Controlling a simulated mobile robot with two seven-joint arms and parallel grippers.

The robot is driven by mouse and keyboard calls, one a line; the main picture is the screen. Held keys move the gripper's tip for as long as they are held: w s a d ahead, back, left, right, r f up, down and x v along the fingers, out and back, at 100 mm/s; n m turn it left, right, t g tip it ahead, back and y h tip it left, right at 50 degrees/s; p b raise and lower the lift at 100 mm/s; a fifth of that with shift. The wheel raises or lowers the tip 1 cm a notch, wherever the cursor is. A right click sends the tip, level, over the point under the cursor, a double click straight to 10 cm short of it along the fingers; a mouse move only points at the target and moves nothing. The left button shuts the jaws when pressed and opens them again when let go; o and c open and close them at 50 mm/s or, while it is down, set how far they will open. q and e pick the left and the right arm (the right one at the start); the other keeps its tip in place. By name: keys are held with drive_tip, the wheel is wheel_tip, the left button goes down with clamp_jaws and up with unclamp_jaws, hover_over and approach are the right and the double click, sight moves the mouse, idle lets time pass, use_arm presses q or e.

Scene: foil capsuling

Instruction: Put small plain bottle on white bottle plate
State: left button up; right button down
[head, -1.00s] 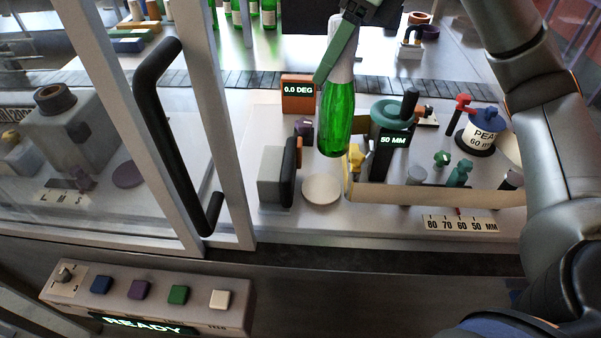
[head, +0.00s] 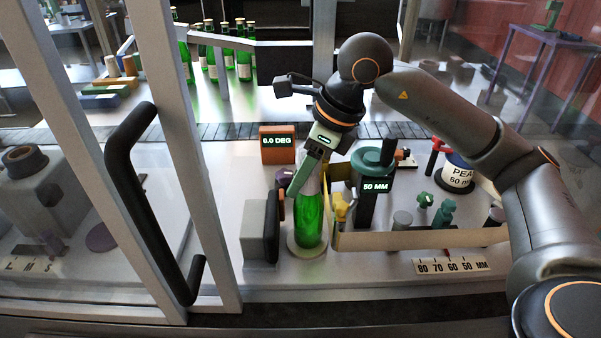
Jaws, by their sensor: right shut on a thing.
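The small plain bottle (head: 309,219) is green with a pale neck and stands upright over the white bottle plate (head: 291,247). Its base overlaps the plate in the picture, and only the plate's rim shows around it. I cannot tell whether a thin gap is left under the base. My right gripper (head: 303,180) is shut on the bottle at its neck, coming down from above. The bottle's upper neck is partly hidden behind the gripper. My left gripper is not in view.
A grey block with a black pad (head: 262,231) stands close left of the bottle. A tan low wall (head: 420,239) and a green-topped post marked 50 MM (head: 374,185) are at its right. An orange 0.0 DEG display (head: 278,146) stands behind. A black door handle (head: 140,190) is at left.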

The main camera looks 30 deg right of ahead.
drive_tip(key=c, duration=0.8)
unclamp_jaws()
drive_tip(key=shift+f, duration=0.2)
drive_tip(key=shift+c, duration=0.2)
drive_tip(key=o, duration=0.5)
drive_tip(key=shift+r, duration=0.1)
drive_tip(key=shift+c, duration=0.2)
drive_tip(key=shift+r, duration=0.2)
drive_tip(key=v, duration=1.2)
drive_tip(key=shift+a, duration=0.15)
